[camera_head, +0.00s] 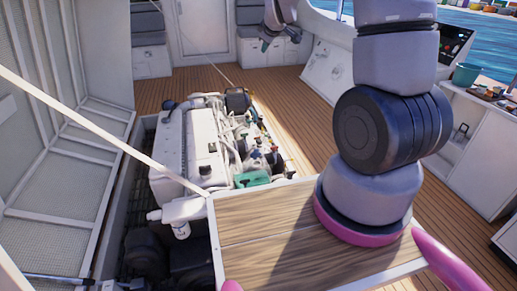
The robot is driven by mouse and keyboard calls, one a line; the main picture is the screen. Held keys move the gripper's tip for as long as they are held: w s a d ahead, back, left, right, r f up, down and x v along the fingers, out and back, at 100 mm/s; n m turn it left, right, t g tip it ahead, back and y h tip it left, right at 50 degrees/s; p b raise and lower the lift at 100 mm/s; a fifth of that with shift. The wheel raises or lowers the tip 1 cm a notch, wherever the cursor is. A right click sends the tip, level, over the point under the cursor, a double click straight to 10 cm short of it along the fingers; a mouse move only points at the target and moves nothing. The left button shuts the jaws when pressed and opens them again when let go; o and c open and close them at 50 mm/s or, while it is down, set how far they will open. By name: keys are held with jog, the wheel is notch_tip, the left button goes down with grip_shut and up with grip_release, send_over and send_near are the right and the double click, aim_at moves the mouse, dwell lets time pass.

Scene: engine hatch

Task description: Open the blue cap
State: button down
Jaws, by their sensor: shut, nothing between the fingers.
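The engine (186,150) sits in the open hatch, a white block with hoses and small parts on its right side. A teal-green part (252,179) shows at the engine's near right corner. Dark caps sit on the white top, one of them a small black cap (211,147). My gripper (267,44) shows small at the top centre, high in the picture beyond the engine and apart from it.
A raised hatch panel (45,150) stands at left, with a taut pale rope crossing in front. A wooden board (265,235) lies at the near edge, under my arm's base. Wooden deck (310,100) is clear behind and right. A white console (325,70) and a side counter stand at right.

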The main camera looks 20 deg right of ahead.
jog(key=w+f+n+t+h, duration=0.15)
jog(key=f+n, duration=0.25)
jog(key=f, duration=0.5)
jog(key=w+f+n, duration=0.3)
jog(key=f+n, duration=0.1)
jog(key=f, duration=0.6)
jog(key=w+f+n+t, duration=0.15)
jog(key=f+n, duration=0.25)
jog(key=f, duration=0.5)
jog(key=s+f+n+y, duration=0.1)
jog(key=s+f+n, duration=0.35)
jog(key=f, duration=0.35)
jog(key=s+f+n+t, duration=0.1)
jog(key=s+f+n, duration=0.35)
jog(key=f, duration=0.35)
jog(key=s+f+n+y, duration=0.1)
jog(key=s+f+n, duration=0.2)
jog(key=f+n, duration=0.4)
jog(key=m, duration=0.1)
send_near(256, 152)
notch_tip(256, 152, down, 4)
jog(key=w, duration=0.2)
jog(key=w+r, duration=0.1)
jog(key=w, duration=0.1)
jog(key=shift+d+r, duration=0.1)
jog(key=shift+d, duration=0.15)
jog(key=shift+w+r, duration=0.35)
jog(key=shift+w, duration=0.45)
jog(key=shift+a, duration=0.1)
